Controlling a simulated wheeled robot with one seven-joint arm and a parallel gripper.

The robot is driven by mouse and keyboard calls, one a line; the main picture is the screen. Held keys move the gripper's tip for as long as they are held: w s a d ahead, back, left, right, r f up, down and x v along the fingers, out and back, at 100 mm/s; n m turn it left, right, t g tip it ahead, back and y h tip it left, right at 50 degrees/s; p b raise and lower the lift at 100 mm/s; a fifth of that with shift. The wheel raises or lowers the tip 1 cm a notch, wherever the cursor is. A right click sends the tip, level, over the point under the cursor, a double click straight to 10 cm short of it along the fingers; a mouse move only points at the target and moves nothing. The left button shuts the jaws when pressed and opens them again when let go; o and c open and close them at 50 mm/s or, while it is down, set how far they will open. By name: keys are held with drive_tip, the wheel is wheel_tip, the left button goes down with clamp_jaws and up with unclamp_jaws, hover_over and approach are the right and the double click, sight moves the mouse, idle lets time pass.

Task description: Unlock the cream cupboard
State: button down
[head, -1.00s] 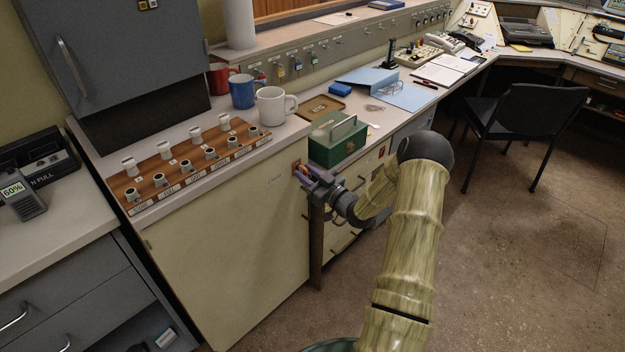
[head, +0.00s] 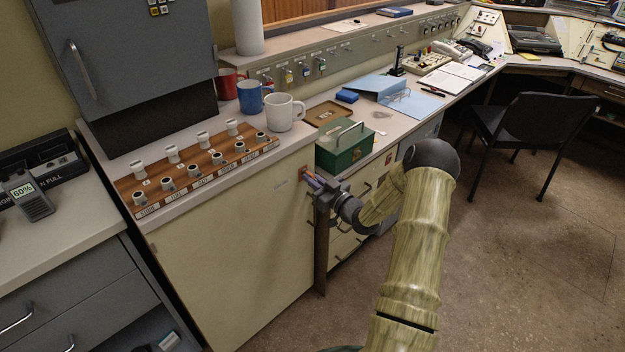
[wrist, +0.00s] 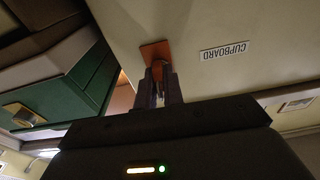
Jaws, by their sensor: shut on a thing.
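The cream cupboard (head: 235,250) stands under the counter at the left of the head view, its door shut. A copper-coloured lock plate (wrist: 156,51) is on its front near the upper right edge, beside a CUPBOARD label (wrist: 225,53). The plate also shows in the head view (head: 304,170). My gripper (head: 314,183) is right at the plate. In the wrist view, its fingers (wrist: 160,84) are shut on a small, thin thing, apparently a key, mostly hidden between them. I cannot tell how far it sits in the lock.
A green box (head: 343,150) with a handle stands on the counter just above my gripper. Padlocks or keys hang on the back panel (head: 305,70). A black chair (head: 528,125) stands at right; floor between is clear.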

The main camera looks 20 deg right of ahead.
drive_tip(key=m+p, duration=0.1)
drive_tip(key=m, duration=0.2)
drive_tip(key=shift+a+h, duration=0.1)
drive_tip(key=shift+h, duration=0.2)
drive_tip(key=shift+r, duration=0.15)
drive_tip(key=shift+r+m+p, duration=0.1)
drive_tip(key=shift+m+p, duration=0.5)
drive_tip(key=shift+m, duration=0.4)
drive_tip(key=shift+w+a+m, duration=0.15)
drive_tip(key=shift+m, duration=0.65)
drive_tip(key=m+p, duration=0.1)
drive_tip(key=m, duration=0.1)
drive_tip(key=shift+r+m+h+p, duration=0.1)
drive_tip(key=shift+m+h+p, duration=0.2)
drive_tip(key=shift+p, duration=0.1)
drive_tip(key=shift+m, duration=0.4)
drive_tip(key=shift+a, duration=0.1)
